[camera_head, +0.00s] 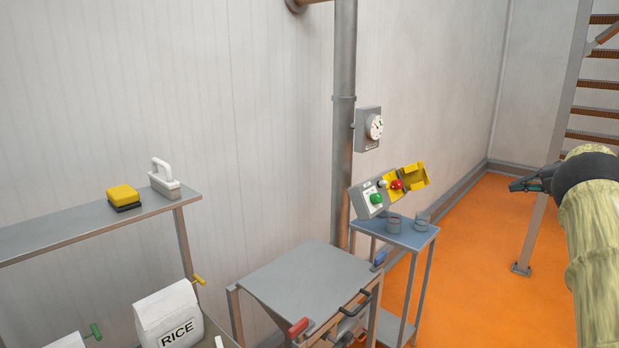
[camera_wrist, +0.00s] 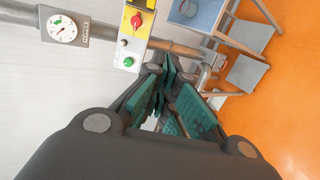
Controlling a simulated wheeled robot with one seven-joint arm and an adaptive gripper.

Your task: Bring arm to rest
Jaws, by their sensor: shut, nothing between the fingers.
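My gripper (camera_head: 528,184) is at the right of the head view, at the end of my raised arm, with its fingers pointing left. It is clear of the wall and the furniture and holds nothing. In the wrist view my gripper (camera_wrist: 170,78) shows its green-padded fingers, with the tips together. A control box (camera_head: 370,199) with a green button, a red button and an open yellow cover stands over a small blue-grey table (camera_head: 421,237). The control box also shows at the top of the wrist view (camera_wrist: 131,42).
A gauge (camera_head: 368,130) is mounted by a vertical pipe (camera_head: 344,75). A hopper-like grey table (camera_head: 305,273) with coloured handles stands front centre. A rice bag (camera_head: 168,312) stands lower left. Stairs rise at right.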

